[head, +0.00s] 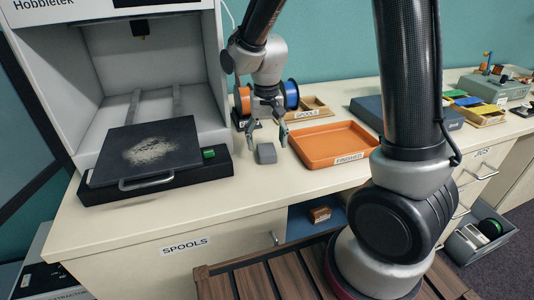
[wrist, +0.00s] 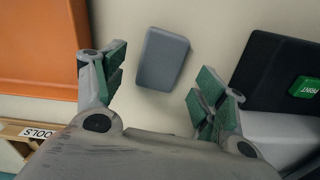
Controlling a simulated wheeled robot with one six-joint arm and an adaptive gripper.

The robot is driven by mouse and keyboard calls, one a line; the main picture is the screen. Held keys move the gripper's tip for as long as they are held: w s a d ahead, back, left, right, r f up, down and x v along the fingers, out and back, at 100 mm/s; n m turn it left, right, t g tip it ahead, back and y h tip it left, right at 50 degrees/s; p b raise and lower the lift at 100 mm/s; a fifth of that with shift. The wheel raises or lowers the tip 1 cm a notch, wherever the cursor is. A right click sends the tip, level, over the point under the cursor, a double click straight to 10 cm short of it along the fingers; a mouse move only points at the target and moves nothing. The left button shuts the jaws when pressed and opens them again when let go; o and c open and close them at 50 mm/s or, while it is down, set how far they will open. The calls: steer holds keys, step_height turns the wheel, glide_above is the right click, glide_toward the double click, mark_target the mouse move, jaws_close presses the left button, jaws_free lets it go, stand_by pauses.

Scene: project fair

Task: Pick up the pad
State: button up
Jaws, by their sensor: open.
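The pad, a small grey block with rounded edges (head: 266,153), lies on the cream worktop between the printer and the orange tray. In the wrist view the pad (wrist: 163,59) lies between and just beyond the two fingertips, with cream surface showing around it. My gripper (head: 267,137) is open and points down over the pad. In the wrist view my gripper (wrist: 162,78) has its green-padded fingers spread, one on each side, with nothing held. No contact with the pad shows.
The printer's dark base with a green button (head: 208,154) stands close at left. An orange tray (head: 335,146) is close at right. Bare worktop (head: 236,205) lies in front.

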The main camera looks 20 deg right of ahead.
mark_target(267, 149)
steer(key=shift+f, duration=1.45)
steer(key=c, duration=0.9)
steer(key=shift+r, duration=0.1)
steer(key=shift+c, duration=0.3)
step_height(267, 149, up, 10)
steer(key=o, duration=0.3)
steer(key=c, duration=0.3)
